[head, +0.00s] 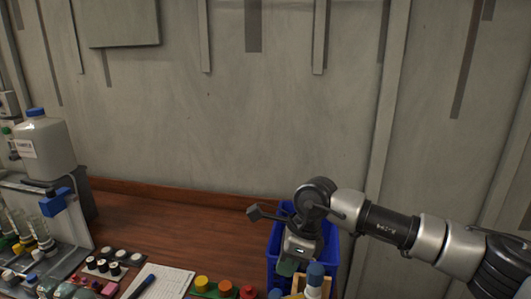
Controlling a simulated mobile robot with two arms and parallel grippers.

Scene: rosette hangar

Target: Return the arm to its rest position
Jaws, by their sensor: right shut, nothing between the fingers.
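My right arm (390,222) reaches in from the right side of the head view and bends down at its wrist. My right gripper (291,262) points down over a blue bin (330,262) on the wooden bench. Its fingertips are small and partly hidden, with a greenish part at their lower end. I see nothing held in it. My left gripper does not show.
A paper sheet (172,282) with a pen (141,286) lies left. Farther left are a jug (45,145) and vials. The bench's back middle (190,215) is clear.

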